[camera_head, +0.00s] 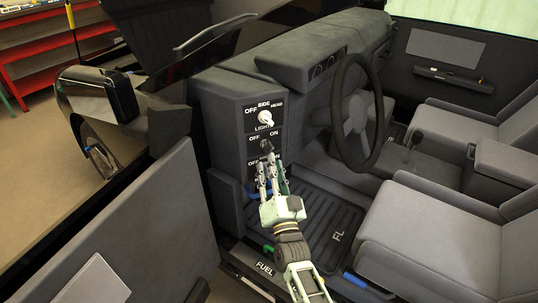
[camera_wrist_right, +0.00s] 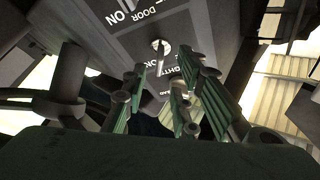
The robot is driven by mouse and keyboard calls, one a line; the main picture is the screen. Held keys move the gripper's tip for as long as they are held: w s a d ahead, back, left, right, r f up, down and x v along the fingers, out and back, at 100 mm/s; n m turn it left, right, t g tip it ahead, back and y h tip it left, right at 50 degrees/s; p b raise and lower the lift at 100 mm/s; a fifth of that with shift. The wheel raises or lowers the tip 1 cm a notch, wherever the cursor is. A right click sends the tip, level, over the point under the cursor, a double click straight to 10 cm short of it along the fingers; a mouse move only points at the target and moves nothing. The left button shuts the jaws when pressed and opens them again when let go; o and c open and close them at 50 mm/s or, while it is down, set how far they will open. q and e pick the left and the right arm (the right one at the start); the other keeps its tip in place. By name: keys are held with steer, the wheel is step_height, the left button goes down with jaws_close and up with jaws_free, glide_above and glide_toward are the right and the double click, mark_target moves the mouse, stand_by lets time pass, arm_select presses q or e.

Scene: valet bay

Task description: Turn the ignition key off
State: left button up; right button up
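The dark control panel (camera_head: 262,135) beside the steering wheel has several controls. The top one is a white knob (camera_head: 265,117) under OFF, SIDE and HEAD. Below it is a small dark switch (camera_head: 266,146) between OFF and ON. My right gripper (camera_head: 268,171) is in front of the panel's lower row and hides most of it. In the right wrist view the panel appears upside down, with a small silver lever (camera_wrist_right: 160,46) just beyond my open, empty fingers. I cannot make out which control is the ignition key. My left gripper is out of view.
The steering wheel (camera_head: 359,111) is right of the panel. The open door (camera_head: 130,235) stands on the left, and the seat (camera_head: 425,235) is on the right. A green lever (camera_head: 268,249) is low down near the FUEL label. Free room lies over the footwell mat (camera_head: 325,215).

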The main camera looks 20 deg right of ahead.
mark_target(268, 147)
steer(key=x, duration=0.5)
steer(key=shift+w+f, duration=0.1)
steer(key=shift+w, duration=0.05)
jaws_close()
